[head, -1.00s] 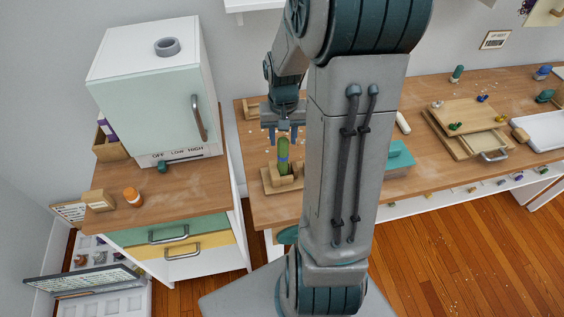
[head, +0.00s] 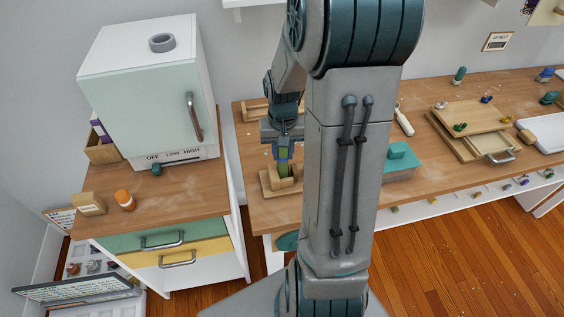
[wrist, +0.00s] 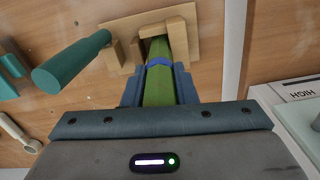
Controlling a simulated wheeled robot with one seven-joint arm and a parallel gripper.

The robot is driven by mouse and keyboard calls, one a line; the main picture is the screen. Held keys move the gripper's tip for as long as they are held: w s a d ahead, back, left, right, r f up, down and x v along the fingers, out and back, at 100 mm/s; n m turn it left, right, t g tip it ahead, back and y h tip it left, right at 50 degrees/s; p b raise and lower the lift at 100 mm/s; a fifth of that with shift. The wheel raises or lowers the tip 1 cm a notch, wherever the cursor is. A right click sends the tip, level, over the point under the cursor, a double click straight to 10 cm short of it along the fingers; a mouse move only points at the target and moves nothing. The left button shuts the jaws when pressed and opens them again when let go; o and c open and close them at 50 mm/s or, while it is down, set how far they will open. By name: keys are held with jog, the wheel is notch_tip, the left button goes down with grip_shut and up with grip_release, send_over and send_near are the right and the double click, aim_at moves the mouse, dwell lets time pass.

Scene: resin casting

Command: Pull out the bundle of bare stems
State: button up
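The bundle of stems (head: 284,169) is an upright green bundle with a blue band, standing in a small wooden holder (head: 268,184) on the long bench. In the wrist view the green bundle (wrist: 160,88) runs up from between my fingers into the holder's wooden blocks (wrist: 118,28). My gripper (head: 284,152) is lowered over the bundle's upper part, pointing down. In the wrist view its two blue fingers (wrist: 160,92) lie close against both sides of the bundle, with no clear gap. The bundle's lower end is hidden in the holder.
A teal block (head: 398,160) and a tray with a wooden board (head: 470,112) are farther right on the bench. A white oven-like box (head: 145,90) stands on the left cabinet. My arm hides mid-bench.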

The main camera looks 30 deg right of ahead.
grip_shut()
jog(key=shift+r, duration=0.1)
jog(key=shift+a+r+p, duration=0.1)
jog(key=shift+r+p, duration=0.4)
jog(key=shift+r, duration=0.15)
